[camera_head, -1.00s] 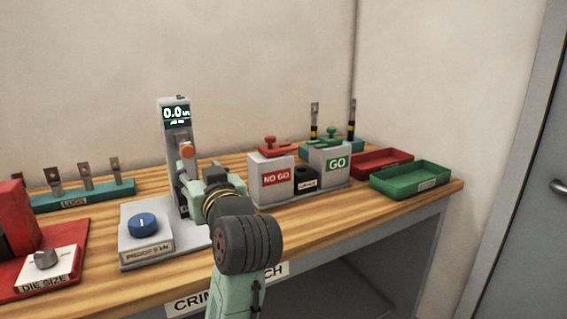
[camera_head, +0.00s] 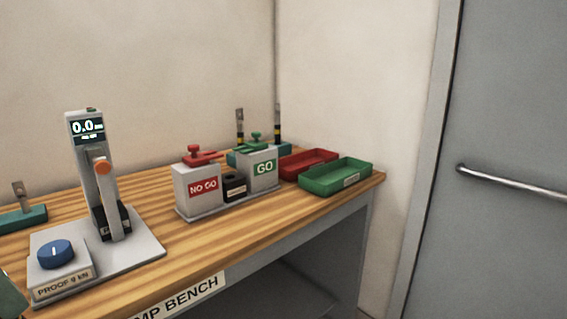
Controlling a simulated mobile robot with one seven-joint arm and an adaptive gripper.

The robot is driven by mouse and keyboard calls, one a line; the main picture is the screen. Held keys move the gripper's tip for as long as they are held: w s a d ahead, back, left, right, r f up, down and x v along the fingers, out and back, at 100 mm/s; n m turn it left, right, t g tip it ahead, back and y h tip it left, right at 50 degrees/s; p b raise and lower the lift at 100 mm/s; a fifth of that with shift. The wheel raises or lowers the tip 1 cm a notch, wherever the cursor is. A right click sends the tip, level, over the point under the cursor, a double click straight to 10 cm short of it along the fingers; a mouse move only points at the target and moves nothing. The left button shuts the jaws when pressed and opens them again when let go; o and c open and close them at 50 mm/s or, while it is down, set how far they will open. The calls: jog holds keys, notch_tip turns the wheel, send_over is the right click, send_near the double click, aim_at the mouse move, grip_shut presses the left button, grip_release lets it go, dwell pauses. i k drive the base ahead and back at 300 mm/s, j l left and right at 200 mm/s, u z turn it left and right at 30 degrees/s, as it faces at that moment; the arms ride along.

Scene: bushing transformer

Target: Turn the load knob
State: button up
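The load knob is the blue round knob (camera_head: 56,254) on the tester's grey base (camera_head: 138,254), at the lower left. Its short white mark points roughly toward the back. The label below it (camera_head: 64,285) reads PROOF 9 kN. Behind it stands the tester's grey column (camera_head: 77,160), with a display (camera_head: 88,128) showing 0.0. My gripper is not in view; only a green piece, probably of my arm, shows at the lower left corner.
NO GO (camera_head: 198,187) and GO (camera_head: 263,167) gauge blocks stand right of the tester on the wooden bench (camera_head: 190,240). Red (camera_head: 309,163) and green (camera_head: 336,178) trays lie at the right end. Part of a teal lug rack (camera_head: 22,218) shows at left. A grey door is at far right.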

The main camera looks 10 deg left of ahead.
aim_at(57, 253)
jog(key=u, duration=1.35)
jog(key=k+j+u, duration=0.2)
jog(key=j, duration=0.25)
jog(key=i, duration=0.45)
